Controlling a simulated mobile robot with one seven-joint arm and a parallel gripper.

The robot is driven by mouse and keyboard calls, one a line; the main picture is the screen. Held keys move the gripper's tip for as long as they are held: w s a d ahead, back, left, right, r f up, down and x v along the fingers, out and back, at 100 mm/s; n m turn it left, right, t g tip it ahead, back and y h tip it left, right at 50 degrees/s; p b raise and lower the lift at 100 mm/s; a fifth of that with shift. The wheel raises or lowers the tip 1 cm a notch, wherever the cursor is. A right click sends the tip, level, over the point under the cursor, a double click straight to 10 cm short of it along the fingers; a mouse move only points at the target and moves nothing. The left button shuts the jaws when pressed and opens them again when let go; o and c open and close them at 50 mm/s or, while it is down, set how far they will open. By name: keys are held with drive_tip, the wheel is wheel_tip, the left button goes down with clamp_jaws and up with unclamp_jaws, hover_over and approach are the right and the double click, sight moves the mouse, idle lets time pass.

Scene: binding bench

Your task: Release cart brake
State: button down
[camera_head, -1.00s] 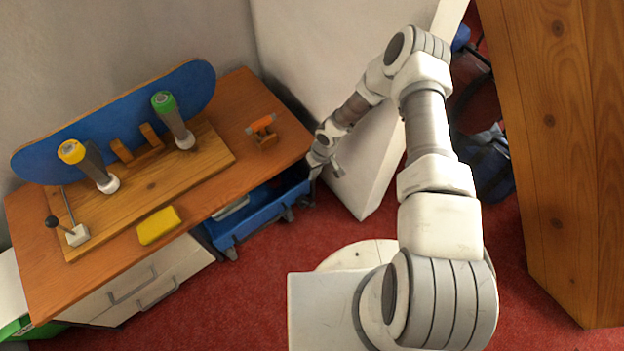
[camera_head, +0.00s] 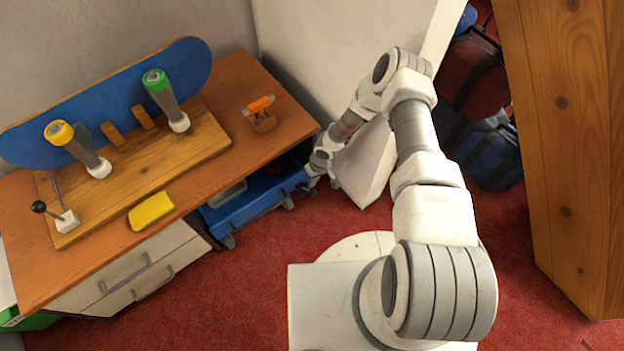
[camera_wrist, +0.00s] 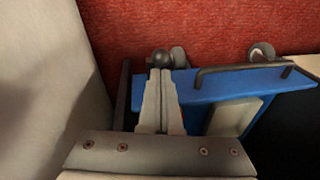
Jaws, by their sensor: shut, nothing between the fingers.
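The blue cart (camera_head: 250,207) stands on the red floor under the bench, partly hidden by the bench top. In the wrist view the cart (camera_wrist: 207,88) shows its blue deck, a dark handle bar (camera_wrist: 245,68) and a pale block (camera_wrist: 233,117) on it. My gripper (camera_head: 311,184) is at the cart's right end in the head view. In the wrist view my gripper (camera_wrist: 160,73) is shut and empty, its fingertips at a dark round knob (camera_wrist: 160,59). I cannot tell whether they touch it. A dark upright bar (camera_wrist: 122,97) stands left of the fingers.
The wooden bench (camera_head: 225,165) bears a yellow block (camera_head: 151,211), a small lever (camera_head: 55,214) and two capped handles. A white panel (camera_head: 365,165) stands close to the right of my gripper. A wooden post (camera_head: 560,150) and bags (camera_head: 490,155) are further right.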

drive_tip(key=shift+s+p, duration=0.35)
drive_tip(key=shift+p, duration=0.8)
drive_tip(key=t+p, duration=0.1)
drive_tip(key=p, duration=0.2)
drive_tip(key=shift+s+d+y, duration=0.1)
drive_tip(key=shift+s+y, duration=0.05)
drive_tip(key=shift+y, duration=0.25)
drive_tip(key=shift+d+p, duration=0.1)
drive_tip(key=shift+p, duration=0.25)
drive_tip(key=shift+s+d+f+b, duration=0.1)
drive_tip(key=shift+d+f+b, duration=0.1)
drive_tip(key=shift+f+b, duration=0.25)
drive_tip(key=shift+r, duration=0.1)
